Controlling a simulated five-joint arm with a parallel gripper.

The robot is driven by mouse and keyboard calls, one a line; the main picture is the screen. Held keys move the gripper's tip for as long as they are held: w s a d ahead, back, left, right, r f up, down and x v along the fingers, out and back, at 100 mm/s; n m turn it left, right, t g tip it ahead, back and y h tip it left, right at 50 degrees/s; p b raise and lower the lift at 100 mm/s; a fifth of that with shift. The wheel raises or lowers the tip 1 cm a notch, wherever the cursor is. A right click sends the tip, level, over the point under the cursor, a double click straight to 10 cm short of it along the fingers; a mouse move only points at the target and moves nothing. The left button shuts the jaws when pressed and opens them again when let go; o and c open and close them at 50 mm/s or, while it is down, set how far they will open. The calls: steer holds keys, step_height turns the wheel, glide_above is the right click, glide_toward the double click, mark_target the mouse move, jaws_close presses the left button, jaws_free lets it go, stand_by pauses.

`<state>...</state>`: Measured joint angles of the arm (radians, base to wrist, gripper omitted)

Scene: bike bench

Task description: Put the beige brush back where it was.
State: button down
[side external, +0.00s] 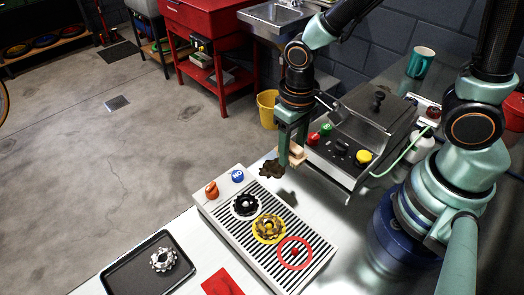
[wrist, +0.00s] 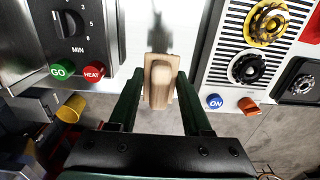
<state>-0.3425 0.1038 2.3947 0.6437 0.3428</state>
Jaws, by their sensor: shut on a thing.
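My gripper (side external: 291,145) is shut on the beige brush (side external: 297,155) and holds it above the bench, between the slatted unit and the metal heater box. On the slatted unit (side external: 318,245) lie a dark sprocket (side external: 245,205), a yellow sprocket (side external: 268,229) and a red ring (side external: 281,263) around a small red spot.
The heater box (side external: 368,118) with green, red and yellow buttons stands right of my gripper. A black tray (side external: 118,282) with a silver sprocket (side external: 163,259) and a red cloth (side external: 222,284) lie in front. A dark patch (side external: 288,197) shows on the bench beside the slatted unit.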

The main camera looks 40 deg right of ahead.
mark_target(293, 144)
steer(key=shift+f, duration=3.55)
steer(key=shift+f, duration=0.1)
steer(key=shift+c, duration=1.7)
jaws_free()
step_height(293, 144, up, 12)
steer(key=shift+r, duration=0.1)
steer(key=w+d+r+t, duration=0.1)
steer(key=d+r+t, duration=0.4)
steer(key=d+r, duration=0.5)
step_height(293, 144, up, 2)
steer(key=shift+r+t, duration=0.25)
steer(key=shift+t, duration=0.05)
